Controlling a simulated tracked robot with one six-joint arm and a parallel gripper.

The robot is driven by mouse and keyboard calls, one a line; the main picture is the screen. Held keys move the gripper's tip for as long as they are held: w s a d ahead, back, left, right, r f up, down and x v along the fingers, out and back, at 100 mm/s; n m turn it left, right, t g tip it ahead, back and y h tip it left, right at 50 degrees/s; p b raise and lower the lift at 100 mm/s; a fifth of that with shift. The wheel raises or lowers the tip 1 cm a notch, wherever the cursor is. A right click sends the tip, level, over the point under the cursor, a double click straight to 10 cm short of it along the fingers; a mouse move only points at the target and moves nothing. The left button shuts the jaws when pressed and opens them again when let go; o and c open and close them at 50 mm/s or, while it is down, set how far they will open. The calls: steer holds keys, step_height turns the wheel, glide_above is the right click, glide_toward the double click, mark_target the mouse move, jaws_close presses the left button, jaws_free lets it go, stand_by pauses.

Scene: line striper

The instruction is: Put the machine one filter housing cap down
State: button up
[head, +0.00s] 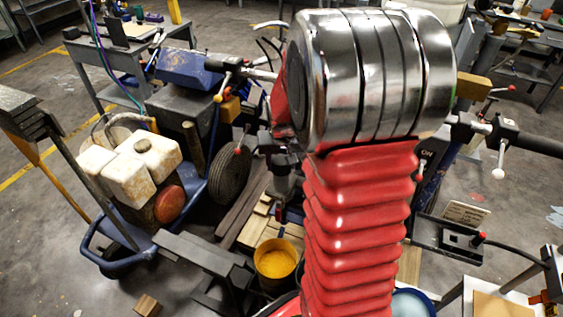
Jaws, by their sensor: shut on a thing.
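My arm, with its red ribbed sleeve and large chrome joint, fills the middle of the head view. My gripper (286,185) shows small and dark just left of the red sleeve, pointing down beyond the chrome joint, partly hidden by my arm. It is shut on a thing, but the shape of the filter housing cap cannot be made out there. The line striper stands behind and left of my arm, with a blue frame and a dark wheel (229,165). Much of it is hidden by my arm.
A yellow paint bucket (275,260) stands below the gripper, beside wooden planks. White jugs (130,168) sit on a blue-framed cart at left. A grey bench (125,55) stands at back left. At right are a black-handled lever and a white tabletop (500,300).

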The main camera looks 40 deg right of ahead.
steer(key=o, duration=1)
steer(key=shift+o, duration=0.2)
steer(key=shift+f, duration=0.1)
steer(key=shift+f, duration=0.1)
steer(key=v, duration=1.4)
steer(key=shift+a+f, duration=0.1)
steer(key=shift+a, duration=0.1)
